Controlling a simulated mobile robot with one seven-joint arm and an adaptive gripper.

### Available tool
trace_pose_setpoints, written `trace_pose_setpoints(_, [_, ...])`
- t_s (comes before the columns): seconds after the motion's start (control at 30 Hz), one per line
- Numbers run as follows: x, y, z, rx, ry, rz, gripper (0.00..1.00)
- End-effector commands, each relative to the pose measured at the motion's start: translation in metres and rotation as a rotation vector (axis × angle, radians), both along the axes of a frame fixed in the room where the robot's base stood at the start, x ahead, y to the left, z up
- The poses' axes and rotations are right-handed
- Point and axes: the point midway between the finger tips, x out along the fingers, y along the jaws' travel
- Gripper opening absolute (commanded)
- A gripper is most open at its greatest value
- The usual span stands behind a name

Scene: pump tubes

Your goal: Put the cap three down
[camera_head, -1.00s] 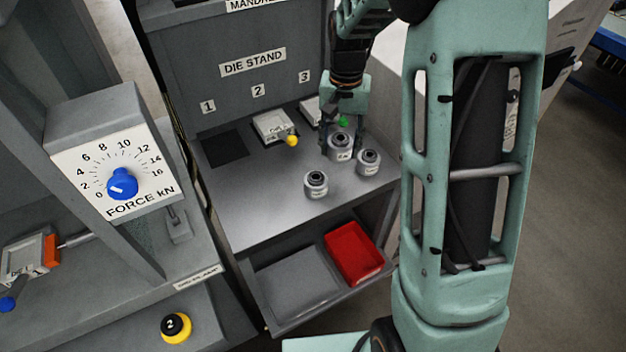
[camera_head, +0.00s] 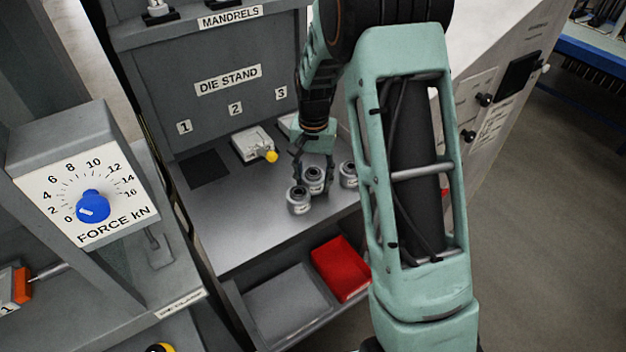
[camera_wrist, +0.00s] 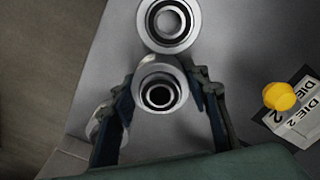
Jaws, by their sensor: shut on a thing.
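My gripper (camera_head: 313,177) is shut on a grey metal cap (camera_head: 314,183), one of three similar ringed caps in the head view. Its number is not readable, and I cannot tell whether it touches the shelf. A second cap (camera_head: 298,203) stands just to its front left, very close or touching. A third cap (camera_head: 348,170) stands to the right, partly behind my arm. In the wrist view the held cap (camera_wrist: 158,94) sits between the fingers, with another cap (camera_wrist: 168,23) directly above it in the picture. A pale rounded piece shows beside the left finger.
The die block with a yellow knob (camera_head: 271,156) stands behind, under number 2; it also shows in the wrist view (camera_wrist: 279,96). Another pale block (camera_head: 288,126) is partly hidden. The grey shelf (camera_head: 232,225) is clear left of the caps. A red bin (camera_head: 342,268) is below.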

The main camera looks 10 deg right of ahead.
Motion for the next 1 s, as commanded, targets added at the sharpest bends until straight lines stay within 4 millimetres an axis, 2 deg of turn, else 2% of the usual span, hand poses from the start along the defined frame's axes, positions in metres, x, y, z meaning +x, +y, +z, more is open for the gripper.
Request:
trace_pose_setpoints(0.07, [0.0, 0.0, -0.007, 0.0, 0.0, 0.0, 0.09])
trace_pose_setpoints(0.4, [0.0, 0.0, -0.012, 0.001, -0.001, 0.0, 0.09])
trace_pose_setpoints(0.43, [0.0, 0.0, -0.012, 0.0, 0.0, 0.0, 0.43])
trace_pose_setpoints(0.6, [0.0, 0.0, -0.011, 0.0, 0.0, 0.001, 0.6])
trace_pose_setpoints(0.87, [0.0, 0.0, -0.01, 0.0, 0.0, 0.001, 0.6])
trace_pose_setpoints(1.0, [0.001, 0.0, 0.0, 0.0, -0.003, 0.001, 0.6])
